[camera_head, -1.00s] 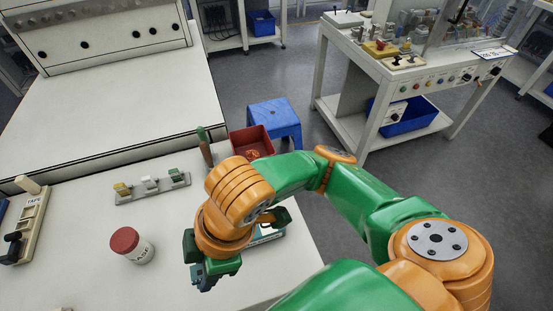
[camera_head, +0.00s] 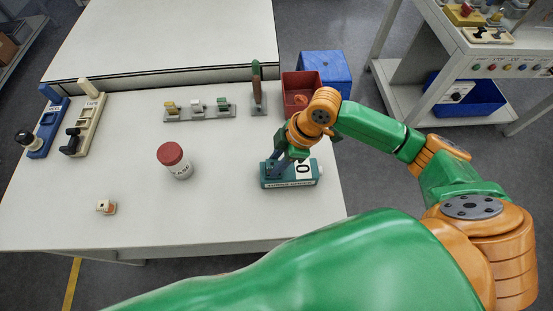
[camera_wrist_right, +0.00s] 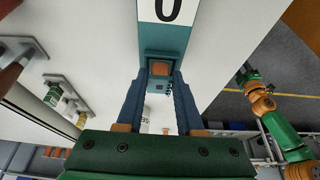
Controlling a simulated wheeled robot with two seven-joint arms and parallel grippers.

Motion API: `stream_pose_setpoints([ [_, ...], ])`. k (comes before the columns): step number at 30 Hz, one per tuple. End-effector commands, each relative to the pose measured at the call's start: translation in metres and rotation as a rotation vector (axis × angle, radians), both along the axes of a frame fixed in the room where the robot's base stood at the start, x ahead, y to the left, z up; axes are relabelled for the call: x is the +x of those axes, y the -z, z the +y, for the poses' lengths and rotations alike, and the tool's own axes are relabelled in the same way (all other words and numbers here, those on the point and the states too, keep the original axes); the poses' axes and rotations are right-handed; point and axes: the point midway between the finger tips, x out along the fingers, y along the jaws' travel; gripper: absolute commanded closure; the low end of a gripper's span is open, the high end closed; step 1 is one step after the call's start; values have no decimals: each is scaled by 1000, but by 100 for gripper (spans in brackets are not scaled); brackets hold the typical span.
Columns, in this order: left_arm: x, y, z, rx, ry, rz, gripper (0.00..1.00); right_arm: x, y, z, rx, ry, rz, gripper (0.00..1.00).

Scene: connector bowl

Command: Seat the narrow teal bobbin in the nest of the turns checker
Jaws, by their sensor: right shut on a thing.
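The turns checker (camera_head: 290,183), a teal box with a white "0" panel, stands near the table's right end; its top shows in the right wrist view (camera_wrist_right: 175,45). My right gripper (camera_head: 278,162) is low at its left end. In the right wrist view its blue fingers (camera_wrist_right: 160,80) are shut on a small teal piece with a copper-brown middle (camera_wrist_right: 160,68), apparently the narrow teal bobbin. It is at the checker's end; the fingers hide its sides, and I cannot tell whether it sits fully in the nest. My left gripper (camera_wrist_right: 248,77) is small and far off in the right wrist view, its jaws unclear.
A rack (camera_head: 200,113) holds yellow, white and green bobbins. A red-capped jar (camera_head: 175,161) stands mid-table, a small copper-and-white piece (camera_head: 106,207) at front left. A red bin (camera_head: 301,92) and a green-handled post (camera_head: 257,88) stand behind the checker. The front middle is clear.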

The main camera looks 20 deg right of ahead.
Motion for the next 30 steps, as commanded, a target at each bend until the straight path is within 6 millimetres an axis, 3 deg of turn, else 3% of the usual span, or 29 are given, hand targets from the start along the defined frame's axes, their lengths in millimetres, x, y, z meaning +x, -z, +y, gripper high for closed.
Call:
stream_pose_setpoints([
  [6,0,1,0,0,1,0,50,0,3,0,0,0,1,100],
  [7,0,1,0,-1,1,0,50,0,3,0,0,0,1,56],
  [9,0,1,0,-1,1,0,50,0,2,0,0,0,1,37],
  [10,0,1,0,-1,1,0,50,0,2,0,0,0,1,34],
  [20,0,0,0,-1,1,0,50,0,-4,-1,0,2,-1,34],
  [30,0,-3,0,0,1,-1,50,-8,-85,-34,-2,2,-4,34],
])
